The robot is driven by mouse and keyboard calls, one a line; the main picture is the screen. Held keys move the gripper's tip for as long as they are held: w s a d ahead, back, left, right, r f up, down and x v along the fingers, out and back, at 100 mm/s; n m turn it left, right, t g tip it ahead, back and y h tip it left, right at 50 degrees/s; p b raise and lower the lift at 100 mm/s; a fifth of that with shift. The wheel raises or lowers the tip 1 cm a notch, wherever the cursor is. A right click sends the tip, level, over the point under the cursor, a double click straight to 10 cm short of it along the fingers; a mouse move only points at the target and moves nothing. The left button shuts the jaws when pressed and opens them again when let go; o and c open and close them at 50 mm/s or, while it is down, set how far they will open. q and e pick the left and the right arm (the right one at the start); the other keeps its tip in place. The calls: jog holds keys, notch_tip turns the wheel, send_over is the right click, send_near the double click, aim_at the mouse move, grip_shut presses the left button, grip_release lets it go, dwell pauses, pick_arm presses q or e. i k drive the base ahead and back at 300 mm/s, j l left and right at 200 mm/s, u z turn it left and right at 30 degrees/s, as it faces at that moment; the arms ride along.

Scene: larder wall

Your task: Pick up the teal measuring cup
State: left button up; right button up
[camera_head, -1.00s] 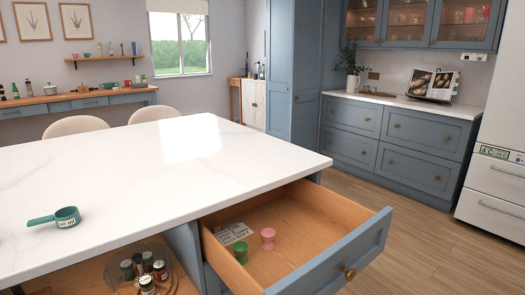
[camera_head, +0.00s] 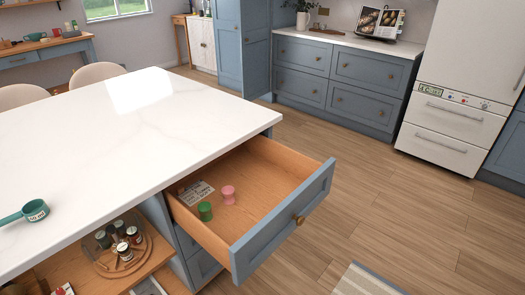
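The teal measuring cup (camera_head: 35,210) sits on the white island counter (camera_head: 125,135) at the left of the head view. Its handle points left and reaches almost to the picture's edge. Neither of my grippers shows in this view.
An open drawer (camera_head: 290,215) juts out below the counter, holding a green piece (camera_head: 205,211), a pink piece (camera_head: 228,195) and a printed card (camera_head: 195,192). A round tray (camera_head: 98,266) with several jars is on a lower shelf. Wooden floor (camera_head: 400,220) is clear at right.

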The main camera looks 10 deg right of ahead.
aim_at(24, 216)
jog(key=i+j+u, duration=0.1)
jog(key=u, duration=1.15)
